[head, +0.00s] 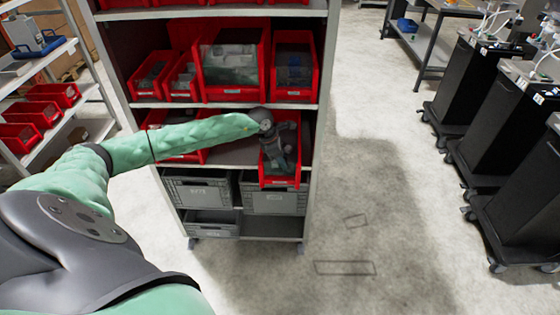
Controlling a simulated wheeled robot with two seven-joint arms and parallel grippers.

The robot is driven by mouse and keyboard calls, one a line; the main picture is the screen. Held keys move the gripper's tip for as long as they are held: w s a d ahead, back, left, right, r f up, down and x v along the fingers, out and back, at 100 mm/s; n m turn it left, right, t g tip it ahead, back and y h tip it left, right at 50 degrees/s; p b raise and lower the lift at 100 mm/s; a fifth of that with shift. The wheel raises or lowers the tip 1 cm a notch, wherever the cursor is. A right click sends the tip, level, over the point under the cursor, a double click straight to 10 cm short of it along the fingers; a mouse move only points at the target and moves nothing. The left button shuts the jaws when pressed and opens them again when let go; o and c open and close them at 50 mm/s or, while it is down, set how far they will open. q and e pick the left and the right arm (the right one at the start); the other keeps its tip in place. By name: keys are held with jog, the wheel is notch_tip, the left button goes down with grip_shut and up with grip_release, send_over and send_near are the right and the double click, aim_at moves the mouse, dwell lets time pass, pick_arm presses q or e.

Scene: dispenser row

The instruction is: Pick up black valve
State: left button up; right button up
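My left arm reaches from the left to the shelf rack. My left gripper (283,165) points down into a red bin (281,182) on the middle shelf, at its right end. The gripper is small and dark here, and I cannot tell whether its fingers are open or shut. No black valve can be made out; the bin's contents are mostly hidden by the gripper and wrist. My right gripper is not in view.
Red bins (231,91) with parts fill the shelf above, close over my wrist. Grey crates (275,201) stand below. A side shelf (75,89) with red bins is at left. Black carts (472,85) stand at right; the floor between is clear.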

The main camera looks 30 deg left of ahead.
pick_arm(q)
jog(key=shift+f, duration=0.25)
jog(key=shift+c, duration=0.2)
jog(key=c, duration=0.7)
jog(key=shift+r, duration=0.1)
jog(key=shift+c, duration=0.2)
